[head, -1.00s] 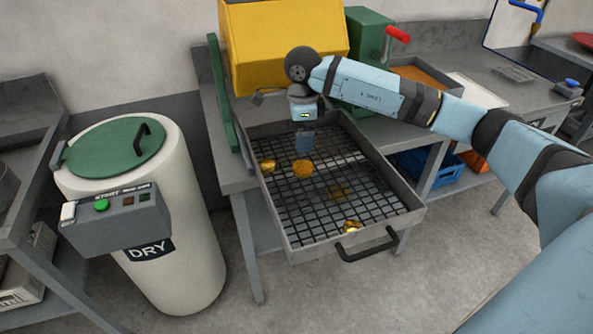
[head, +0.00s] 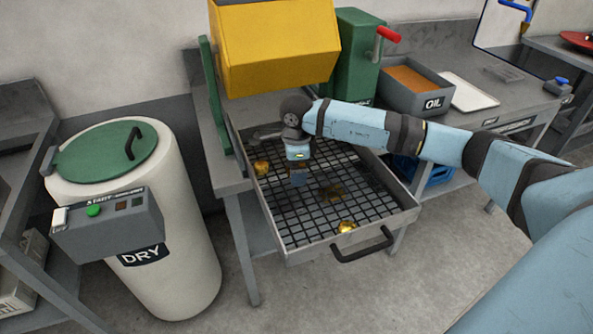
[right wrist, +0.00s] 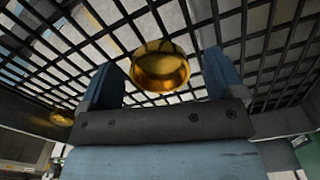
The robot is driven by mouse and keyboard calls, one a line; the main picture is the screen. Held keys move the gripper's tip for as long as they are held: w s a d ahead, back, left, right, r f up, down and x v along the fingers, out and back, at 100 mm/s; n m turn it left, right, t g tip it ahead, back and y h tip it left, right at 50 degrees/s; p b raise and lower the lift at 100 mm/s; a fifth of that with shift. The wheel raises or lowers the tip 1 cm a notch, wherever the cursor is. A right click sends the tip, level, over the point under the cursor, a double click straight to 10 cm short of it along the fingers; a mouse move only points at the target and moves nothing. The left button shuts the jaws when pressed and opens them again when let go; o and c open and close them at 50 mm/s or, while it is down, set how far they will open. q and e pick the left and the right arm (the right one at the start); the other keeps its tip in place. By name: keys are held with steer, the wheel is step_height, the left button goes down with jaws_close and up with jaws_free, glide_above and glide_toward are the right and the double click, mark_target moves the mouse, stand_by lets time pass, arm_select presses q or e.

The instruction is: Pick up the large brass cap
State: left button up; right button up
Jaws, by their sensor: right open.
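A round, shiny brass cap (right wrist: 160,68) shows in the right wrist view between the two fingers of my right gripper (right wrist: 160,82). Gaps show between the cap and the fingers, so they are open around it and not clamped. In the head view my right gripper (head: 298,180) points down at the wire grid of the tray (head: 300,247), and it hides this cap. Another brass piece (head: 262,167) lies at the grid's left edge, and one (head: 346,227) near the front. A darker one (head: 333,193) lies right of the gripper. My left gripper is out of view.
A yellow hood (head: 275,50) hangs just behind the tray, and a green housing with a red-handled lever (head: 385,36) stands beside it. A grey OIL bin (head: 430,103) is on the bench to the right. A white DRY drum (head: 160,235) stands at left.

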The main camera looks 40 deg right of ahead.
steer(key=c, duration=1)
steer(key=shift+r, duration=0.1)
steer(key=shift+c, duration=0.2)
